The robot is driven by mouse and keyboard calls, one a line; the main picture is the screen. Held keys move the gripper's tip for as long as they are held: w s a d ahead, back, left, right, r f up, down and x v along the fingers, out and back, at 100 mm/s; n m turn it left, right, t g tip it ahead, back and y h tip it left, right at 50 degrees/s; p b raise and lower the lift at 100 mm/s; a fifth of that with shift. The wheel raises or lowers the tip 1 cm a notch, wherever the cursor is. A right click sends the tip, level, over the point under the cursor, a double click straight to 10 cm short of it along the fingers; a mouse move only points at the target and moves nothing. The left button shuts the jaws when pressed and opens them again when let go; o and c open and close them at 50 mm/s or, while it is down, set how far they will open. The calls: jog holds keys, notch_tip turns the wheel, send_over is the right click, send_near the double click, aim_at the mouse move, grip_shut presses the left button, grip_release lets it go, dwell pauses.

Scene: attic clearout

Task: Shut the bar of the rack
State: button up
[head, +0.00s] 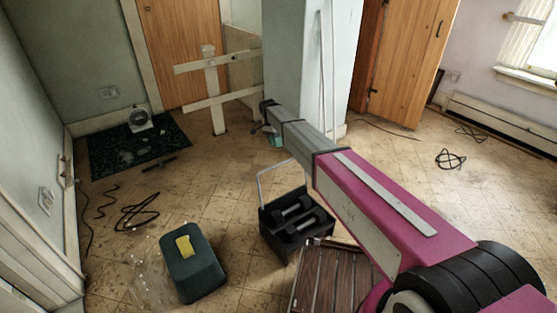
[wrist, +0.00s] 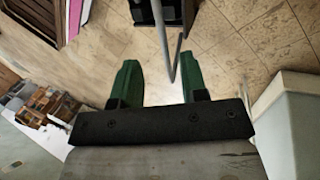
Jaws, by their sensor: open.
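The rack (head: 281,243) is a black open box on the floor, with dark dumbbells (head: 297,216) lying in it. Its thin grey bar (head: 259,188) stands raised above the box, partly hidden behind my arm. In the wrist view, part of the black rack (wrist: 146,12) shows at the top edge. The bar (wrist: 162,40) runs down from there and bends back near the right finger. My gripper (wrist: 159,62) is open, with green fingers apart and the bar's bend showing in the gap between them. I cannot tell whether it touches a finger. In the head view my gripper (head: 272,136) is small, beyond the rack.
A dark green case (head: 197,272) with a yellow item (head: 185,246) lies left of the rack. A slatted wooden piece (head: 325,280) stands close in front of it. A white post (head: 214,98) with crossbars stands behind.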

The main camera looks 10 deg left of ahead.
jog(key=x, duration=0.9)
jog(key=shift+f, duration=0.35)
jog(key=shift+s+d, duration=0.1)
jog(key=shift+c, duration=0.3)
grip_shut()
